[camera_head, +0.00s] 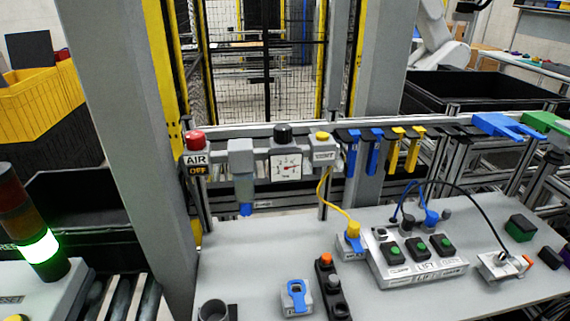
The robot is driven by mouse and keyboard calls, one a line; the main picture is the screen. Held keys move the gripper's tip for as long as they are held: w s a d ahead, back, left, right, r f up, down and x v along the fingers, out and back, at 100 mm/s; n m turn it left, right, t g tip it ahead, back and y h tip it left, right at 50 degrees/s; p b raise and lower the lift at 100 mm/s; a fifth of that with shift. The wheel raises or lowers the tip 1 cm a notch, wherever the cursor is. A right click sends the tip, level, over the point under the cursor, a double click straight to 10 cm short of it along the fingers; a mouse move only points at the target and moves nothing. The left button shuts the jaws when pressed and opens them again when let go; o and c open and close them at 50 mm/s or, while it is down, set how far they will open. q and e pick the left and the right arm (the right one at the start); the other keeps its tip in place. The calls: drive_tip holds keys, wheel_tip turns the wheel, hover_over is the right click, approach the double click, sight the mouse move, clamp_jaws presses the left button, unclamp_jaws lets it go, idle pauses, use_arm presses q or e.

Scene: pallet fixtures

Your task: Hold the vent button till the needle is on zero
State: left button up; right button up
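The vent button (322,137) is a yellow cap on a grey block at the right end of the air unit, above a small label that seems to read VENT. Nothing touches it. The pressure gauge (287,166) is a white square dial left of it, under a black knob (283,134). Its red needle (289,167) is small; I cannot read its exact value. A red knob (195,140) sits at the left end above an AIR OFF label (196,165). Neither of my grippers is in view.
A grey filter bowl (243,180) hangs between red knob and gauge. A yellow cable (324,190) hangs just below the vent block. Blue and yellow hooks (374,150) stand to its right. A LIFT button box (417,262) sits on the table (240,270), whose left part is mostly clear.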

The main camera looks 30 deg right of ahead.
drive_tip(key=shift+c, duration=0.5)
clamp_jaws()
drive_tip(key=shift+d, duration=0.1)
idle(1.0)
